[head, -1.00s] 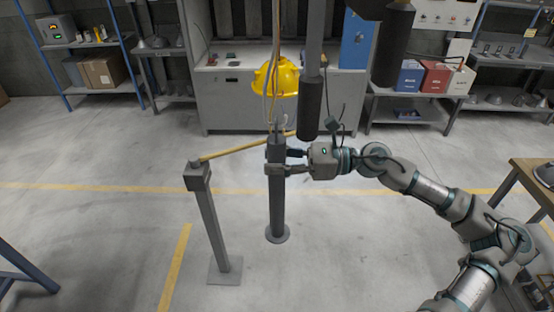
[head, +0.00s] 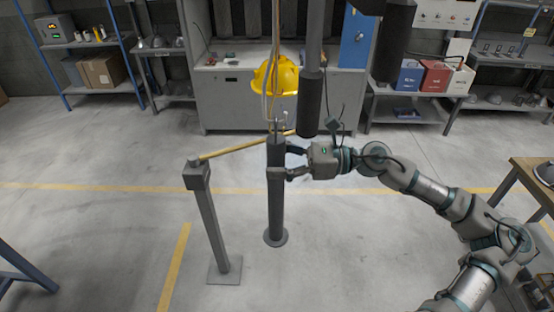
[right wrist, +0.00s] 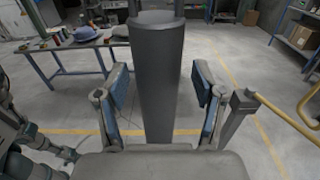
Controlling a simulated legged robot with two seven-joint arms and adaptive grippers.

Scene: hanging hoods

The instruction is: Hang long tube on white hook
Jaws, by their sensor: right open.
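The long tube (head: 276,205) is a dark grey upright cylinder with a round flange at its lower end. Thin hook-like metal and cables meet its top; I cannot tell clearly which part is the white hook or whether the tube hangs from it. My right gripper (head: 288,161) is at the tube's upper part, reaching in from the right. In the right wrist view the tube (right wrist: 157,80) stands between the two blue-padded fingers, with a gap on each side, so the gripper is open around it. My left gripper is not in view.
A grey post (head: 209,215) with a yellow bar (head: 245,145) stands left of the tube. A yellow hood (head: 274,77) hangs behind its top. A dark hanging cylinder (head: 310,105) is just above my right gripper. A wooden table (head: 530,180) is at right. The floor in front is clear.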

